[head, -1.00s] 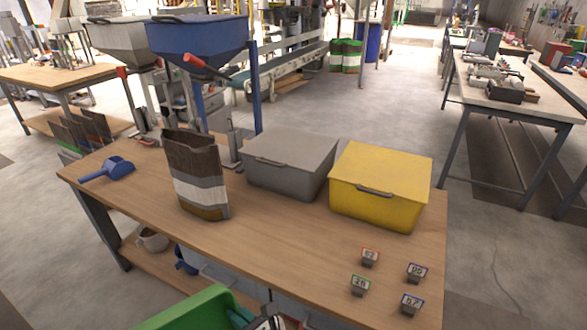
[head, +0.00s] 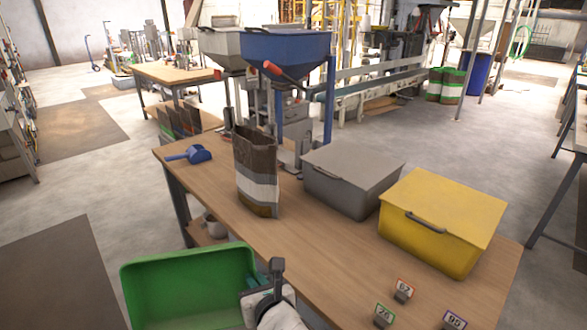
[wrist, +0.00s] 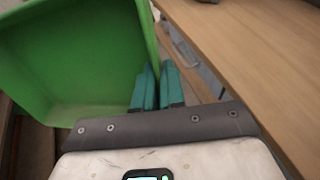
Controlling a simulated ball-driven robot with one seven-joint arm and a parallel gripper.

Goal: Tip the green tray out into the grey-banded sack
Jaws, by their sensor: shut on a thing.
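The green tray (head: 190,285) is held in front of the table's near edge, at the lower left of the head view. Its open side faces the camera and its inside looks bare where it shows. My gripper (head: 276,285) is shut on the tray's right wall. In the wrist view the teal fingers (wrist: 157,88) pinch the wall of the green tray (wrist: 85,55). The grey-banded sack (head: 257,172) stands upright on the table, brown with a white and a grey band, beyond the tray and to its right. Its contents are hidden.
A grey lidded bin (head: 350,180) and a yellow lidded bin (head: 440,222) stand right of the sack. A blue scoop (head: 190,154) lies at the table's left end. Blue hopper (head: 285,55) rises behind the sack. Number tags (head: 404,290) stand at the near right.

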